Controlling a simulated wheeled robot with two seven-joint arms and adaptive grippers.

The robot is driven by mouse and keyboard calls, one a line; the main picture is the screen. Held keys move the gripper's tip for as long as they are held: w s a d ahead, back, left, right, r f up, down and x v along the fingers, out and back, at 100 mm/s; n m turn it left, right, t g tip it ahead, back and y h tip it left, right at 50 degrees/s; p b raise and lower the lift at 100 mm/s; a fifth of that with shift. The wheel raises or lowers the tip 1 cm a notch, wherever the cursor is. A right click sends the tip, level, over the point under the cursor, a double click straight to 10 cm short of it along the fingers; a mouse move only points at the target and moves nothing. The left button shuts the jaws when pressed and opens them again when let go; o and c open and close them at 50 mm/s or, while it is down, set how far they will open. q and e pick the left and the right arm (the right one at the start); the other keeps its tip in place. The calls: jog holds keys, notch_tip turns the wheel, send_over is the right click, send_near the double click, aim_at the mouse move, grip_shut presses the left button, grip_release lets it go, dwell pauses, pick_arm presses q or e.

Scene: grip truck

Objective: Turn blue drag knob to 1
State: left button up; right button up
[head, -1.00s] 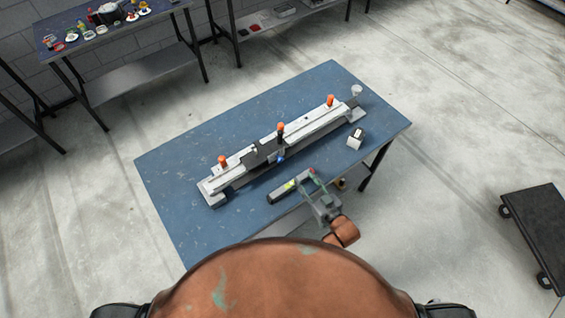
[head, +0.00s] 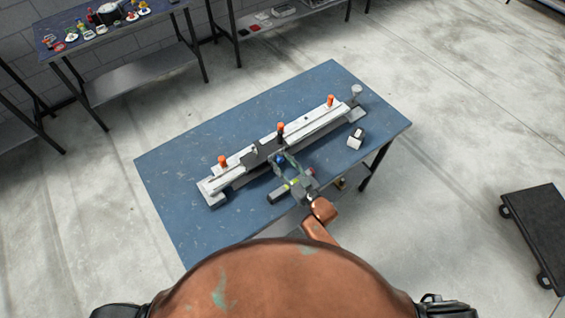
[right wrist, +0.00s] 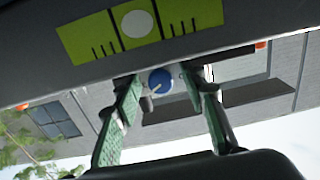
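The blue drag knob (head: 280,159) sits on the front side of the long grey rail device (head: 318,129) on the table. In the right wrist view the round blue knob (right wrist: 160,80) has a pale pointer at its lower left. My right gripper (head: 284,165) reaches to it from the front. Its two greenish fingers (right wrist: 157,76) are apart, one on each side of the knob, with a visible gap on both sides. Contact with the knob does not show. My left gripper is not in view.
The device stands on a blue table (head: 185,145). Orange knobs (head: 222,160) rise from the rail. A small white-and-black block (head: 356,139) stands at the right.

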jog(key=shift+c, duration=0.3)
grip_shut()
jog(key=shift+n, duration=0.3)
jog(key=n, duration=0.7)
jog(key=shift+b, duration=0.4)
jog(key=n+b, duration=0.1)
jog(key=n, duration=0.3)
jog(key=shift+n, duration=0.3)
jog(key=shift+n+b, duration=0.85)
jog(key=shift+n, duration=0.95)
